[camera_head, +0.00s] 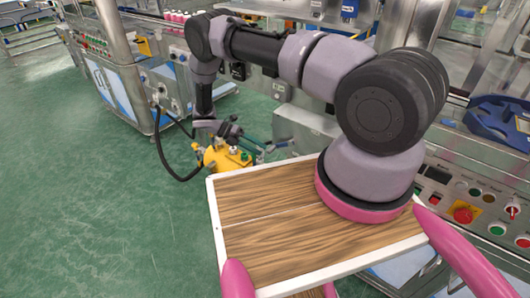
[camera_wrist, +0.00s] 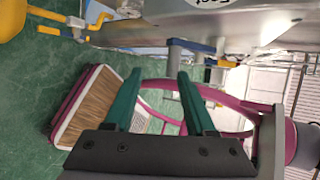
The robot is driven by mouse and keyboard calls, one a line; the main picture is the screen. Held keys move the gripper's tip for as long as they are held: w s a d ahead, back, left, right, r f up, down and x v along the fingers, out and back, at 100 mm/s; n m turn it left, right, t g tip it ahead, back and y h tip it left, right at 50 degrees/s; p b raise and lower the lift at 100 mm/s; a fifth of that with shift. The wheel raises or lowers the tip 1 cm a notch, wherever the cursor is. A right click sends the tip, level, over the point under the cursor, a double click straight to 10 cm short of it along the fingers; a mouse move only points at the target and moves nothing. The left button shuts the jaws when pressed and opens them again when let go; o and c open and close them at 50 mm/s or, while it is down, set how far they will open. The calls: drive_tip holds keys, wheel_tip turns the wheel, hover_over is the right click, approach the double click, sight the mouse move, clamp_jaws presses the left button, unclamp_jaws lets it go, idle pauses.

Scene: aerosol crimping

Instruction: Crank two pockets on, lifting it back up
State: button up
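My gripper (camera_wrist: 160,76) has two green fingers, spread apart with nothing between them. In the head view my gripper (camera_head: 266,145) reaches past the far edge of the wooden top, beside the yellow part (camera_head: 228,157) on the floor side of the machine. In the wrist view a grey post with a cross bar and a blue sleeve (camera_wrist: 196,46) stands beyond the fingertips, apart from them. I cannot tell whether this is the crank. The pockets cannot be made out in either view.
A steel machine front (camera_head: 305,130) is close on the right, with a button panel (camera_head: 475,205). A yellow lever (camera_wrist: 48,30) shows at upper left in the wrist view. Another steel cabinet (camera_head: 115,90) stands further back. The green floor (camera_head: 90,200) at left is clear.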

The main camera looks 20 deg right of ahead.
drive_tip(key=v, duration=0.6)
drive_tip(key=shift+a, duration=0.25)
drive_tip(key=shift+w+r, duration=0.1)
drive_tip(key=shift+r, duration=0.05)
